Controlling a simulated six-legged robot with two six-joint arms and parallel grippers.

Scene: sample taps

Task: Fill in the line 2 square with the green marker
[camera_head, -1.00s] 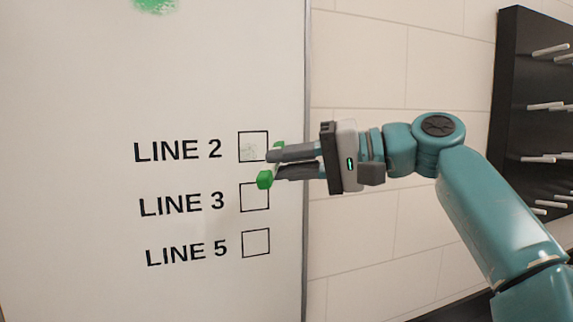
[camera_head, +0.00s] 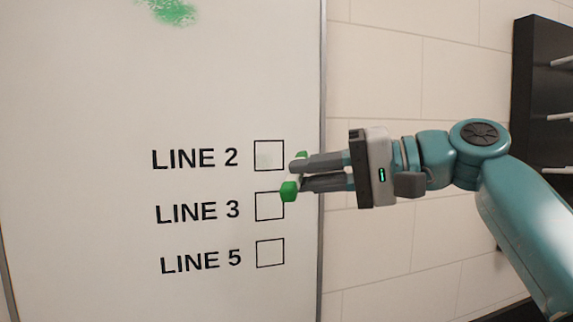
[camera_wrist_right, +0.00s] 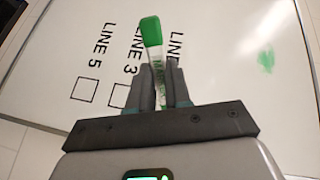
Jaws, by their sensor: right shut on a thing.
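The line 2 square (camera_head: 269,155) is the top black outlined box on the white board, right of the LINE 2 label (camera_head: 195,159). My right gripper (camera_head: 297,175) is shut on the green marker (camera_head: 289,191), just right of the square. The marker has a white body with a green end, also visible in the right wrist view (camera_wrist_right: 150,31). Its other green end shows above the fingers. Whether it touches the board, I cannot tell. In the wrist view the line 2 square is hidden. My left gripper is not in view.
Below are the line 3 square (camera_head: 270,206), partly covered by the marker's end, and the line 5 square (camera_head: 270,253). A green smudge (camera_head: 172,10) is higher on the board. A dark rack (camera_head: 535,90) with light pegs stands on the right wall.

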